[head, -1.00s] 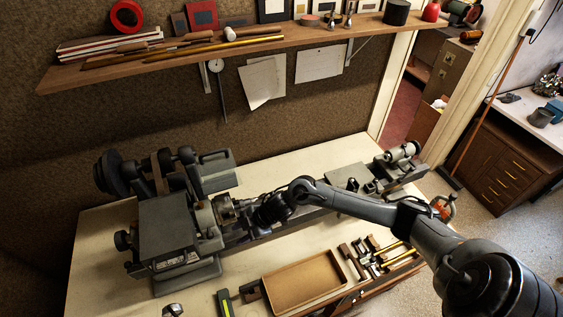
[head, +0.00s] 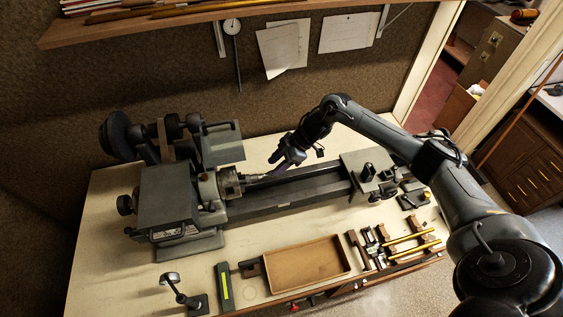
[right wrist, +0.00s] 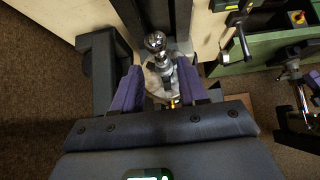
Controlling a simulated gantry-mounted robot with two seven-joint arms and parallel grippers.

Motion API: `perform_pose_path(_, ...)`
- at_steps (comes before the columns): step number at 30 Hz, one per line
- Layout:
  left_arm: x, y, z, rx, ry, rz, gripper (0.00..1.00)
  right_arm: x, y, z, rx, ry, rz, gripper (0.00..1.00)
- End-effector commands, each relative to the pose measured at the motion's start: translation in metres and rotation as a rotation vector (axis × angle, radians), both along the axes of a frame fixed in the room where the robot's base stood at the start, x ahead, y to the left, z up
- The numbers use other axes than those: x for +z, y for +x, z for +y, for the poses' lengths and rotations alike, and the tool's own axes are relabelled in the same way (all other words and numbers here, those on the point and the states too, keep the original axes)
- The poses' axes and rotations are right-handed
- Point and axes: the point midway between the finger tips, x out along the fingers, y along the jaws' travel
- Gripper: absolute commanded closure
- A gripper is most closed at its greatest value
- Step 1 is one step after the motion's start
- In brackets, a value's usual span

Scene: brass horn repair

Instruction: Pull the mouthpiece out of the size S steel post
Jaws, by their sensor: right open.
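A shiny silver mouthpiece (right wrist: 155,42) shows in the right wrist view, its rounded end uppermost, with a narrower metal part (right wrist: 166,66) below it. In the head view a slim silver piece (head: 254,177) sticks out to the right from the lathe chuck (head: 227,183); at this size I cannot separate post from mouthpiece. My right gripper (head: 278,164) is just right of it, over the lathe bed. Its purple fingers (right wrist: 159,80) are open, one on each side of the narrower metal part. I cannot tell whether they touch it. My left gripper is not in view.
The grey headstock (head: 168,205) stands left of the chuck. The bed (head: 300,190) runs right to the tailstock end (head: 365,168). A wooden tray (head: 305,270) and a rack with brass rods (head: 408,240) lie in front. A small stand (head: 185,292) is at the front left.

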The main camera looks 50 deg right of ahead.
Motion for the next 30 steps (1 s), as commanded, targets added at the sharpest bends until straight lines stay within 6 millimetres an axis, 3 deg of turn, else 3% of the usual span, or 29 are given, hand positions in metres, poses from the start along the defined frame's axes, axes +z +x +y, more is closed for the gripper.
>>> perform_pose_path(5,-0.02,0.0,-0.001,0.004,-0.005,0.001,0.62,-0.02,0.007,0.012,0.002,0.0,-0.002,0.57)
perform_pose_path(15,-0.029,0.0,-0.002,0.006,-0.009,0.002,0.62,-0.04,0.017,0.028,0.0,0.0,0.0,0.57)
perform_pose_path(30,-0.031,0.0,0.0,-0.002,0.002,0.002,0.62,-0.046,0.02,0.033,0.0,-0.001,-0.001,0.57)
